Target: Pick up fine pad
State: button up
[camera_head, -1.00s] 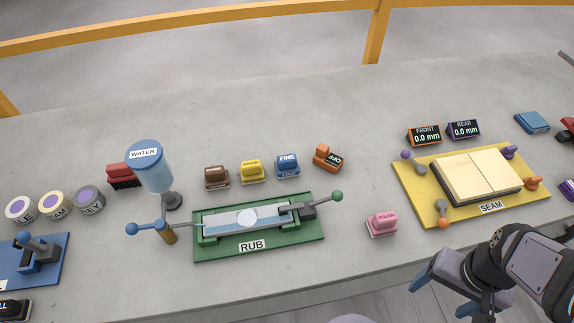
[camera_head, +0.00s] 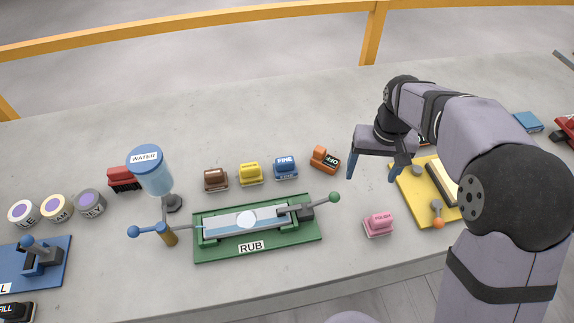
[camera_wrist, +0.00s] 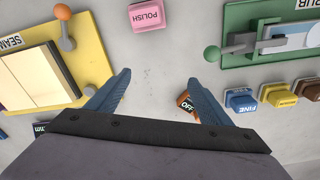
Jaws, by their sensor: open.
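The fine pad (camera_head: 285,167) is a blue block labelled FINE. It stands on the slab behind the green RUB station, between the yellow pad and the orange OFF block. In the wrist view the fine pad (camera_wrist: 242,101) is at the right, beyond the right fingertip. My gripper (camera_head: 372,178) is open and empty above the slab, to the right of the fine pad and the OFF block. In the wrist view my gripper (camera_wrist: 160,84) shows both blue fingers spread apart, with bare slab between them.
A yellow pad (camera_head: 250,173) and a brown pad (camera_head: 215,179) stand left of the fine pad. The orange OFF block (camera_head: 324,159) stands right of it. The green RUB station (camera_head: 210,250) is in front, with a green-knobbed lever. A pink POLISH pad (camera_head: 378,223) stands nearer the edge.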

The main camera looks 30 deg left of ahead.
jog(key=a+n, duration=0.2)
jog(key=a, duration=1.2)
jog(key=n+p, duration=0.1)
jog(key=n, duration=0.1)
send_over(285, 161)
jog(key=shift+a+f+y, duration=0.1)
jog(key=shift+f+y, duration=0.2)
jog(key=shift+f, duration=0.45)
jog(key=shift+w+f+p, duration=0.1)
jog(key=shift+f+p, duration=0.3)
jog(key=shift+f, duration=0.65)
jog(key=shift+f+p, duration=0.3)
jog(key=shift+p, duration=0.05)
notch_tip(285, 161, down, 3)
jog(key=shift+f+p, duration=0.1)
jog(key=shift+p, duration=0.8)
jog(key=shift+f, duration=0.7)
jog(key=c, duration=1.2)
